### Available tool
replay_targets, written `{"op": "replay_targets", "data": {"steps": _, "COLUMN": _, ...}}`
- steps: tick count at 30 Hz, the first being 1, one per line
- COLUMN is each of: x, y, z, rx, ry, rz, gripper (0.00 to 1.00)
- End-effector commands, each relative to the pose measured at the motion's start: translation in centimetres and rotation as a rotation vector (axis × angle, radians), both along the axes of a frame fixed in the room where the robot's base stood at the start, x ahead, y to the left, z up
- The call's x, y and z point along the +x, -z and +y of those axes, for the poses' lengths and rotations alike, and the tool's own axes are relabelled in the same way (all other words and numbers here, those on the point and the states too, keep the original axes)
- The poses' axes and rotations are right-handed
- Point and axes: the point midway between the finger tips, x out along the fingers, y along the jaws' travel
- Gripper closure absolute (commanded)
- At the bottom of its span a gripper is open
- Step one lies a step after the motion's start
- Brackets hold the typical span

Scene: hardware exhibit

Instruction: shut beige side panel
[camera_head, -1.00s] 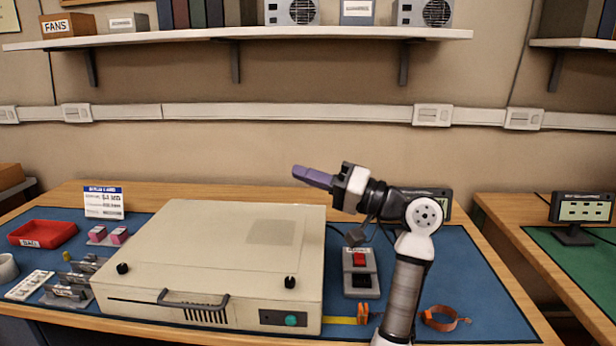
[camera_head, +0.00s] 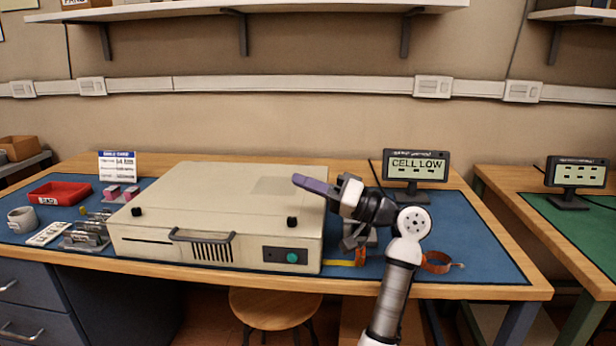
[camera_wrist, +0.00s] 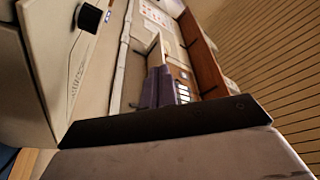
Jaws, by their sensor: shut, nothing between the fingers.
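The beige case (camera_head: 140,246) lies flat on the blue mat, with a handle, vent slots and a green button on its front. Its beige side panel (camera_head: 215,188) is on top and looks flat or nearly so; whether a gap remains is not clear. Two black knobs (camera_head: 292,222) stand at the panel's front corners. My gripper (camera_head: 312,185), with purple fingers, is shut and empty. It overlaps the panel's right part in the head view; contact cannot be told. In the wrist view, the purple fingers (camera_wrist: 158,88) show, with beige casing and a black knob (camera_wrist: 88,18) at left.
A monitor (camera_head: 416,166) reading "CELL LOW" stands at the back right. An orange strap (camera_head: 437,262) lies right of my arm. A red tray (camera_head: 60,193), a mug (camera_head: 22,220) and small parts sit at left. A stool (camera_head: 275,308) is below the front edge.

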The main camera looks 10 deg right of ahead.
Motion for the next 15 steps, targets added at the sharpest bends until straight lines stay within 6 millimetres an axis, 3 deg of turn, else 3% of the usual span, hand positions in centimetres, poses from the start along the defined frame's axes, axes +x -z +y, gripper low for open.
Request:
{"op": "replay_targets", "data": {"steps": 6, "x": -0.1, "y": 2.5, "z": 0.0, "rx": -0.001, "ry": 0.0, "rz": 0.001, "gripper": 1.0}}
{"op": "replay_targets", "data": {"steps": 15, "x": -0.1, "y": 3.2, "z": 0.0, "rx": -0.001, "ry": -0.001, "rz": 0.0, "gripper": 1.0}}
